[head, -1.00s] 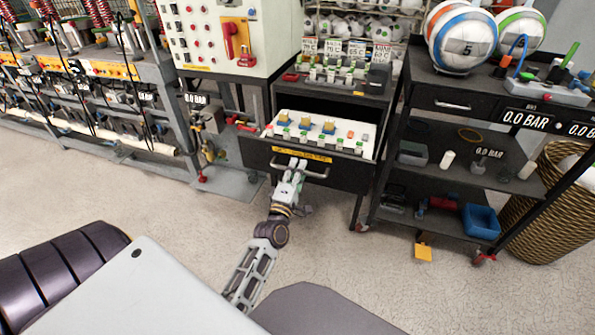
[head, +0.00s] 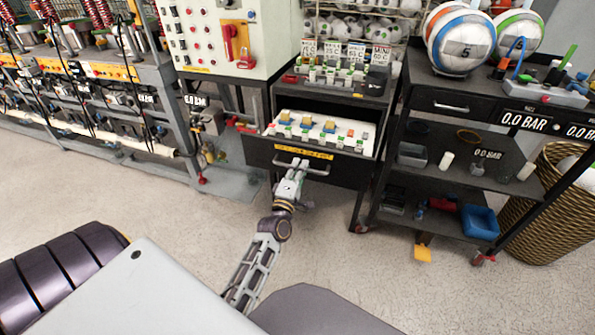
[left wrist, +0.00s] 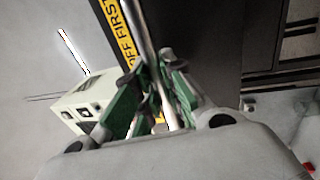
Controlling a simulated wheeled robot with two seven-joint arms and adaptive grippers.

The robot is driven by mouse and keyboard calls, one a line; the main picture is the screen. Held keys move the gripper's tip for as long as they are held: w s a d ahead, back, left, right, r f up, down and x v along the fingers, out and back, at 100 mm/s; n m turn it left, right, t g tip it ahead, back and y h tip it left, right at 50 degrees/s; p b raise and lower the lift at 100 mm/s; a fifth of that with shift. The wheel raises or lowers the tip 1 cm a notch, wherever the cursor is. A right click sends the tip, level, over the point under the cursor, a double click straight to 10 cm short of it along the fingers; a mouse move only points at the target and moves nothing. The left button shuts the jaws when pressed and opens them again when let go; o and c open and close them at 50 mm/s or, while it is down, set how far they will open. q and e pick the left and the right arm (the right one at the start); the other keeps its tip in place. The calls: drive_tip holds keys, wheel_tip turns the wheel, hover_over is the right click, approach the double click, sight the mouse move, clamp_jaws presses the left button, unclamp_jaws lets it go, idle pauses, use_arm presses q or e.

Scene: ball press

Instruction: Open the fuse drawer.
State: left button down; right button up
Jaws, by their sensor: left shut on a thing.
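The fuse drawer (head: 345,173) stands pulled out from the dark cabinet in the head view, with its light tray of fuses and small coloured parts (head: 350,143) exposed. A yellow label (head: 303,151) runs along its dark front. Below the label is a metal bar handle (head: 318,173). My left gripper (head: 294,166) is shut on this handle, left of its middle. In the left wrist view the handle (left wrist: 137,25) runs between the green-sided fingers of the left gripper (left wrist: 163,98), beside the yellow label. The fingers hide part of the bar. My right gripper is not in view.
A control panel (head: 205,40) with a red lever stands left of the drawer. A dark shelf cart (head: 430,140) with balls on top stands close on the right, with a wicker basket (head: 535,205) beyond. The floor (head: 370,280) in front is clear.

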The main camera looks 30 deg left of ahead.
use_arm(q)
drive_tip(key=shift+f+x, duration=0.2)
drive_tip(key=shift+x, duration=0.95)
drive_tip(key=shift+f+x, duration=0.25)
drive_tip(key=shift+x, duration=0.85)
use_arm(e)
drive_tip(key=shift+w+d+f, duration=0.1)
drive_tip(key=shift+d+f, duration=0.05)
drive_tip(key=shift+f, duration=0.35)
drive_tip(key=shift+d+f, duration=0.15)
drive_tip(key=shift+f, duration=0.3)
use_arm(q)
drive_tip(key=shift+w, duration=0.1)
drive_tip(key=c, duration=1.5)
unclamp_jaws()
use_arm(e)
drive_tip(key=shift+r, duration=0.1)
use_arm(q)
drive_tip(key=shift+v, duration=5.95)
